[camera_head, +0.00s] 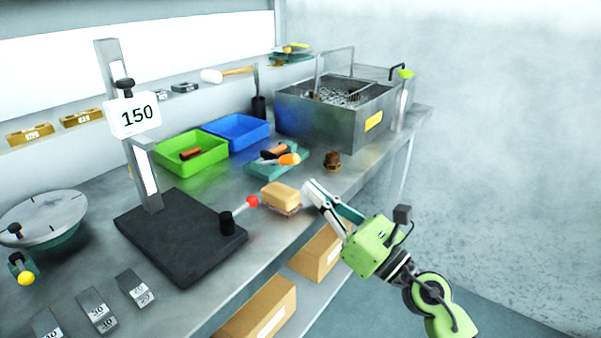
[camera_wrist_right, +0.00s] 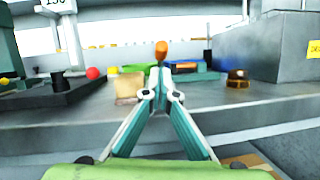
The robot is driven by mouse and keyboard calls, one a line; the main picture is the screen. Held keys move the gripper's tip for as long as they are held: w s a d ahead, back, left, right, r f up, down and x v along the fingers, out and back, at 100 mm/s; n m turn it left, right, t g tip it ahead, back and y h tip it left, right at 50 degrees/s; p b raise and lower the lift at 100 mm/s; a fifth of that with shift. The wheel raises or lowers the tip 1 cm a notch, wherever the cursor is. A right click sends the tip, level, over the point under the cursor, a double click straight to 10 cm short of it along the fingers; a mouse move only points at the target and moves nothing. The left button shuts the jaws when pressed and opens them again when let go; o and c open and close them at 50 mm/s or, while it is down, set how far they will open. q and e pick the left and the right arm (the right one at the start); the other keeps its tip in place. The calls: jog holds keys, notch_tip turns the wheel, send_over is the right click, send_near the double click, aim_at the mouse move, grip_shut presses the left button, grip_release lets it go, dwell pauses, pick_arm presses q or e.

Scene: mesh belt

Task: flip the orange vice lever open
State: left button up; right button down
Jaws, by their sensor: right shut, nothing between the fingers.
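The orange vice lever (camera_head: 289,159) sits on a teal vice (camera_head: 268,168) at the middle of the bench, in front of the blue bin. In the right wrist view its orange end (camera_wrist_right: 161,50) shows just above and beyond my fingertips, and part of the teal vice (camera_wrist_right: 200,74) shows behind them. My right gripper (camera_head: 310,188) is shut and empty near the bench's front edge, apart from the lever and nearer the camera. The fingers hide part of the vice in the wrist view. My left gripper is in neither view.
A yellow sponge-like block (camera_head: 281,195) lies close left of my right fingertips. A brown fitting (camera_head: 332,160) stands right of the vice. A metal tank (camera_head: 305,115) is behind it. A black-based stand with a red-knobbed lever (camera_head: 252,201) is at left.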

aim_at(275, 162)
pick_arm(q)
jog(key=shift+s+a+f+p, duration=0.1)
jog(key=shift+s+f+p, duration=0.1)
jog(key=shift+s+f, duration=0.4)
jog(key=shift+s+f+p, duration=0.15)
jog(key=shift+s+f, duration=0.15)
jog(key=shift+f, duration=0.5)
pick_arm(e)
jog(key=shift+x, duration=2.1)
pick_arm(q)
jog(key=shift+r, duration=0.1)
